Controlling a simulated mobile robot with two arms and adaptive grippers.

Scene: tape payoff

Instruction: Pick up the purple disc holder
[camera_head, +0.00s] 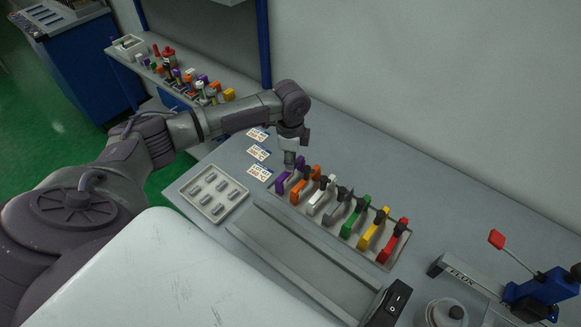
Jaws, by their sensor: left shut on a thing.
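The purple disc holder (281,184) stands at the left end of a row of coloured holders in a grey rack (327,222) on the bench. My left gripper (291,170) points down over that end of the row. Its fingers are shut on the purple holder, which still sits at the rack. The fingertips are small in the picture and partly cover the holder. My right gripper is not in view.
Orange (304,186), white, grey, green, yellow and red (394,241) holders stand close beside the purple one. A grey tray (213,195) with metal pieces lies to the left. Printed cards (259,172) lie behind it. A blue clamp (543,292) stands at right.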

